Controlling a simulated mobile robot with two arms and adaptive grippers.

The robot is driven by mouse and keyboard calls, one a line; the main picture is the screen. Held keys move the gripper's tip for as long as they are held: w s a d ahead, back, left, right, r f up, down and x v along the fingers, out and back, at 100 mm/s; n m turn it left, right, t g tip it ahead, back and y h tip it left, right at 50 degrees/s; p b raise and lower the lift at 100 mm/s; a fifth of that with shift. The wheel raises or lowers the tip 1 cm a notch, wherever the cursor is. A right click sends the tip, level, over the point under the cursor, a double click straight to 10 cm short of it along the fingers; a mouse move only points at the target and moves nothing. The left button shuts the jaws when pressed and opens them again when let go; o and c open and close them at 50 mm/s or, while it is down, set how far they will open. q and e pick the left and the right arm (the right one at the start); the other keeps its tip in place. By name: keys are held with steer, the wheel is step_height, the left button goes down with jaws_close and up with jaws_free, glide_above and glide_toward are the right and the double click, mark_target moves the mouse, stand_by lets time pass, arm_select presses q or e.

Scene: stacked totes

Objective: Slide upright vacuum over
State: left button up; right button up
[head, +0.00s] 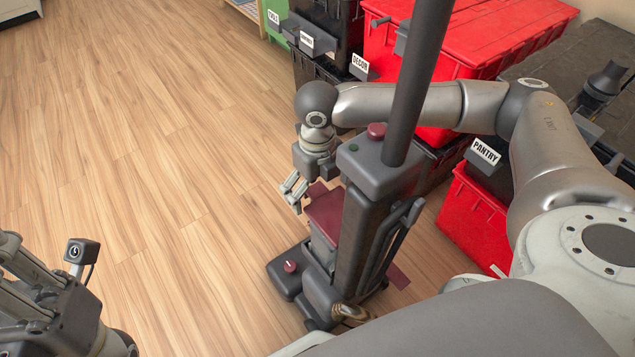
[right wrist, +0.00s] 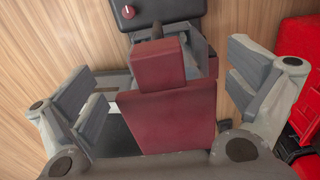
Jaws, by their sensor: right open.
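The upright vacuum (head: 362,225) stands on the floor at the centre of the head view. It has a dark grey body, a tall dark pole handle, a maroon front part (head: 326,214) and a low floor head with a red knob. My right arm reaches behind the pole. My right gripper (head: 293,192) is open beside the vacuum's upper front. In the right wrist view, the maroon part (right wrist: 172,118) lies between the spread fingers; contact cannot be told. My left gripper (head: 35,290) is at the lower left, away from the vacuum; its opening is unclear.
Red and black stacked totes with labels line the right side, including a red tote (head: 470,222) below a black tote labelled PANTRY (head: 490,172). They stand close behind the vacuum. The wooden floor (head: 150,130) to the left is clear.

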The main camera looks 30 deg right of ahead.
steer(key=c, duration=1.8)
steer(key=shift+c, duration=0.3)
